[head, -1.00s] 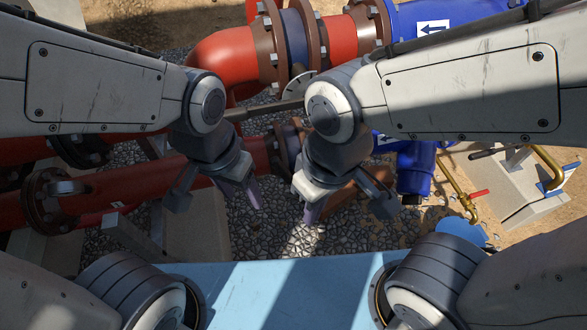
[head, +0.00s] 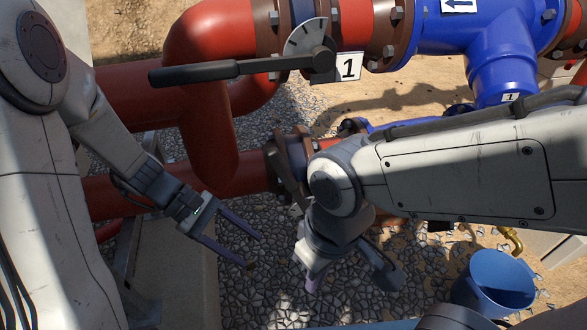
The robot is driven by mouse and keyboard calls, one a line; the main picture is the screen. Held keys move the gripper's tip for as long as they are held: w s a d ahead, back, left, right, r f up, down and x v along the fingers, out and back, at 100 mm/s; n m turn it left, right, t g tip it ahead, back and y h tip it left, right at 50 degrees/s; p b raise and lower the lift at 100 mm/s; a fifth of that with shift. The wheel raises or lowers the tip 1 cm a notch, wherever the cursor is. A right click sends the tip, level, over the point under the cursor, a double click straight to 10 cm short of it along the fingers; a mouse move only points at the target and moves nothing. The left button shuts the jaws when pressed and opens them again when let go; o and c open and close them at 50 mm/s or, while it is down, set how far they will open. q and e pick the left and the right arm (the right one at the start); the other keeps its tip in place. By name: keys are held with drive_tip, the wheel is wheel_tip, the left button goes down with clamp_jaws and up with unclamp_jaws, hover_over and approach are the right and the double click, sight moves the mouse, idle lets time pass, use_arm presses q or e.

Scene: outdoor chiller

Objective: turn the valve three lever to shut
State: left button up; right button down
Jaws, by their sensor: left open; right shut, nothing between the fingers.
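No label reading three shows in the head view, so I cannot tell which lever is valve three's. A long dark lever (head: 225,71) points left from a valve on the upper pipe, beside a plate marked 1 (head: 348,67). My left gripper (head: 254,251) is open and empty above the gravel, left of and below this second lever. My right gripper (head: 314,284) is shut and empty, below and right of it.
Red pipes (head: 212,60) with brown flanges run across the back and join a blue pipe (head: 490,50). A blue bucket (head: 495,282) stands at lower right. A concrete block (head: 180,250) stands at lower left. Gravel (head: 280,270) lies open between my grippers.

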use_arm(q)
drive_tip(key=w+d+r+n+t+h, duration=0.2)
drive_tip(key=w+r+n+h, duration=0.2)
drive_tip(key=w+n+h, duration=0.15)
wheel_tip(320, 180, up, 4)
drive_tip(key=n+t+h+b, duration=0.2)
drive_tip(key=n+t+h, duration=0.1)
drive_tip(key=t, duration=0.1)
hover_over(295, 191)
drive_tip(key=w, duration=0.1)
drive_tip(key=shift+w+f, duration=0.1)
clamp_jaws()
idle(0.9)
